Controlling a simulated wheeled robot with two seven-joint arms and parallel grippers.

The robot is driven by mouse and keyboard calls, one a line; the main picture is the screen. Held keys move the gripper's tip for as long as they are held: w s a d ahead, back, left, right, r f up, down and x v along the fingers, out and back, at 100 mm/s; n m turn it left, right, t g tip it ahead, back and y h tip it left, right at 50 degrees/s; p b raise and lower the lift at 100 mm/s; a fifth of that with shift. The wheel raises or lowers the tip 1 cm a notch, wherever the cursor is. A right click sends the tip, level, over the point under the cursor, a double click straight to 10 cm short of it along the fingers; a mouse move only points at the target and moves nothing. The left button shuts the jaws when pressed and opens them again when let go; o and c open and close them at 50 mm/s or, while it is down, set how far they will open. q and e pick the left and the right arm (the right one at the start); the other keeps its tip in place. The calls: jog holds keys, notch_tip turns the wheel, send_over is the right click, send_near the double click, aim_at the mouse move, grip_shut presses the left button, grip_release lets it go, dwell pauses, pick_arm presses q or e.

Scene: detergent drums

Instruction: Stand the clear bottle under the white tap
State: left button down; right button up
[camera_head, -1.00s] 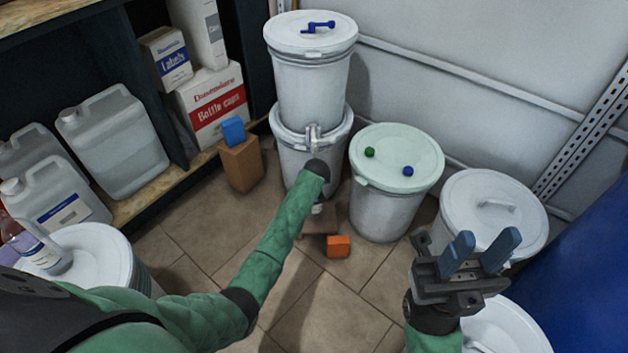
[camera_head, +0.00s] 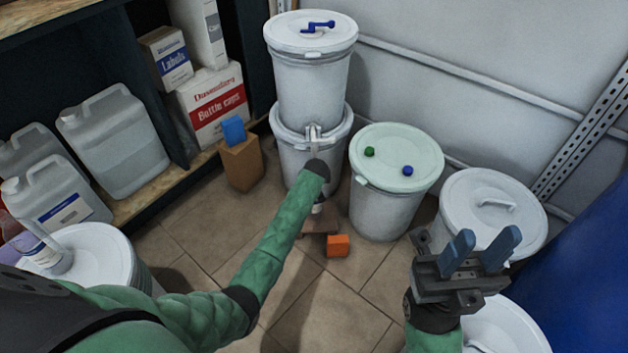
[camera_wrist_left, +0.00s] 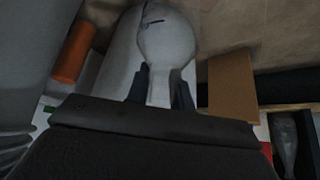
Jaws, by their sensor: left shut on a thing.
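The white tap (camera_head: 313,133) sticks out from the front of the stacked white drums (camera_head: 310,75) in the head view. My left arm reaches to just below it and hides its own gripper there. In the left wrist view the fingers of my left gripper (camera_wrist_left: 161,90) are shut on the neck of the clear bottle (camera_wrist_left: 168,38), which looks pale grey. In the head view the bottle is mostly hidden by the arm; I cannot tell whether it touches the stand. My right gripper (camera_head: 480,252) is open and empty at the lower right.
A low brown stand (camera_head: 325,224) is on the floor below the tap, with an orange block (camera_head: 338,245) at its front. A pale green-lidded drum (camera_head: 397,158) stands right of it. A brown box (camera_head: 241,165) with a blue block (camera_head: 232,130) stands left.

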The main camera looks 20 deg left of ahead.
pick_arm(q)
jog(key=shift+f, duration=0.35)
jog(key=shift+p, duration=0.4)
dwell(0.7)
jog(key=c, duration=1.5)
grip_release()
jog(key=c, duration=0.5)
jog(key=shift+w+p, duration=0.15)
jog(key=shift+p, duration=0.15)
